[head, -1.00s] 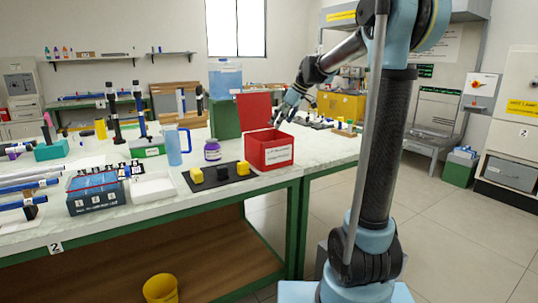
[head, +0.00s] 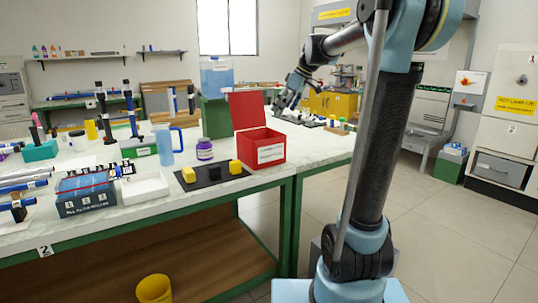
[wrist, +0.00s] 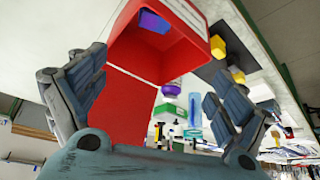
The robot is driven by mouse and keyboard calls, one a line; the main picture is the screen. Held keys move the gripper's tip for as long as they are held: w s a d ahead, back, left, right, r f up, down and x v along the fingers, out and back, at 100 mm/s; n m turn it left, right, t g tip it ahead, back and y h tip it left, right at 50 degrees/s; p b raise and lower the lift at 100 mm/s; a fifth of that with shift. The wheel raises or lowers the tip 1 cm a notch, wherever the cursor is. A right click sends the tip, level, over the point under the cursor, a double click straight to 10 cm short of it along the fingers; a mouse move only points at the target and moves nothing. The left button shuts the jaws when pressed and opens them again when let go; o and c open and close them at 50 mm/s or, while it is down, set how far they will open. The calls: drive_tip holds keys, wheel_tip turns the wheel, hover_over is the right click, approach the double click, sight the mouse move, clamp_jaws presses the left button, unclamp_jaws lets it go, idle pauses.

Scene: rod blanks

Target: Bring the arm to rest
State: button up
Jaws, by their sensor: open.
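My gripper (head: 291,97) is open and empty. In the head view it hangs in the air above and slightly behind the red box (head: 266,151), clear of the bench. In the wrist view its two spread fingers (wrist: 158,92) frame the red box (wrist: 190,52) and its raised lid, with nothing between the pads. A purple-blue piece (wrist: 154,21) shows inside the box. My arm reaches up and over the bench from its upright column.
The black mat (head: 213,181) holds two yellow blocks and a dark one, left of the box. A purple jar (head: 204,149), blue jug (head: 164,145) and white tray (head: 146,188) stand farther left. Small parts crowd the bench behind the box.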

drive_tip(key=s+d+f+m+h, duration=0.1)
drive_tip(key=s+d+f+m, duration=0.3)
drive_tip(key=s+f, duration=0.5)
drive_tip(key=s+d+f+m+h, duration=0.2)
drive_tip(key=s+d+f+m, duration=0.2)
drive_tip(key=s+f, duration=0.6)
drive_tip(key=s+d+f+m+h, duration=0.2)
drive_tip(key=s+d+f+m, duration=0.2)
drive_tip(key=s, duration=1.2)
drive_tip(key=d+f, duration=0.3)
drive_tip(key=f, duration=0.3)
drive_tip(key=shift+s+d, duration=0.25)
drive_tip(key=shift+d, duration=0.15)
drive_tip(key=shift+w+f, duration=0.2)
drive_tip(key=shift+w, duration=0.25)
